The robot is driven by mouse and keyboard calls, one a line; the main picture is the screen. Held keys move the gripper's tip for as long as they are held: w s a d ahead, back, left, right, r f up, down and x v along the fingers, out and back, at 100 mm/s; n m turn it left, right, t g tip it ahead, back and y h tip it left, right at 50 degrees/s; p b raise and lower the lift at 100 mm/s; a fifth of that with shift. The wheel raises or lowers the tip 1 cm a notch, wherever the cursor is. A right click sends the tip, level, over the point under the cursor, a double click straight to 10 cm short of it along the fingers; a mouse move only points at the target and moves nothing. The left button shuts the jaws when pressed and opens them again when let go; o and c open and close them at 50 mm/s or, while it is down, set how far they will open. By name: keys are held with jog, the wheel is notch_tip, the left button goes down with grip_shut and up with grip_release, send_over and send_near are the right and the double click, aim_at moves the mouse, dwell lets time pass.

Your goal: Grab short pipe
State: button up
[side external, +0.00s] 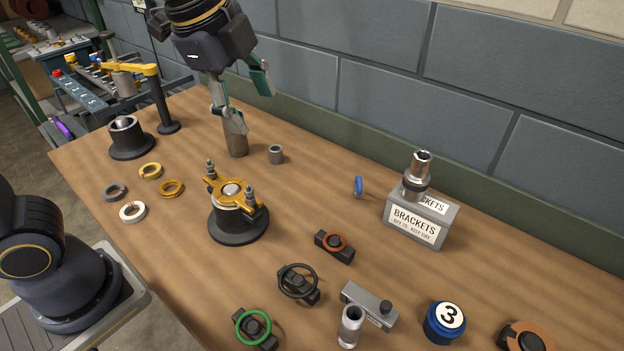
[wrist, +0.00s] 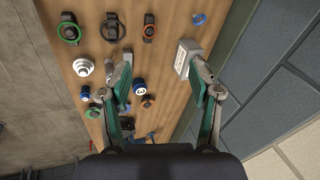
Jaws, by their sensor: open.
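Several pipe-like parts stand on the table, and I cannot tell for sure which is the short pipe. A small grey hollow cylinder (side external: 276,154) stands upright in the side view, below and apart from my gripper. A taller grey-brown upright piece (side external: 236,144) stands just left of it, close under my left finger in the picture; contact is unclear. A shiny metal pipe (side external: 350,327) stands at the front edge. My gripper (side external: 250,108) is open and tilted above the table's back. In the wrist view my gripper (wrist: 160,62) has nothing between its fingers.
A brackets box (side external: 412,231) carries a metal socket piece (side external: 417,170) at right. A black round fixture with a yellow clamp (side external: 238,222) stands mid-table. Loose rings (side external: 171,188) lie at left. The wall (side external: 380,95) runs close behind. Bare wood lies right of the small cylinder.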

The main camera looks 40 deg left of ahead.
jog(key=w+d+f+m+g, duration=0.1)
jog(key=d+f+m, duration=0.15)
jog(key=d, duration=0.35)
jog(key=w+d+f+m+g, duration=0.1)
jog(key=d+f+m, duration=0.15)
jog(key=d, duration=0.35)
jog(key=m+g, duration=0.2)
jog(key=m, duration=0.3)
send_over(360, 307)
notch_tip(360, 307, down, 8)
jog(key=f, duration=0.1)
jog(key=shift+y, duration=0.3)
jog(key=f, duration=0.9)
jog(key=shift+s+d+f, duration=0.1)
jog(key=shift+s+f, duration=0.15)
jog(key=shift+s, duration=0.15)
jog(key=f, duration=0.5)
jog(key=shift+s+a, duration=0.2)
jog(key=shift+s, duration=0.15)
jog(key=shift+f, duration=0.45)
jog(key=shift+w, duration=0.1)
grip_shut()
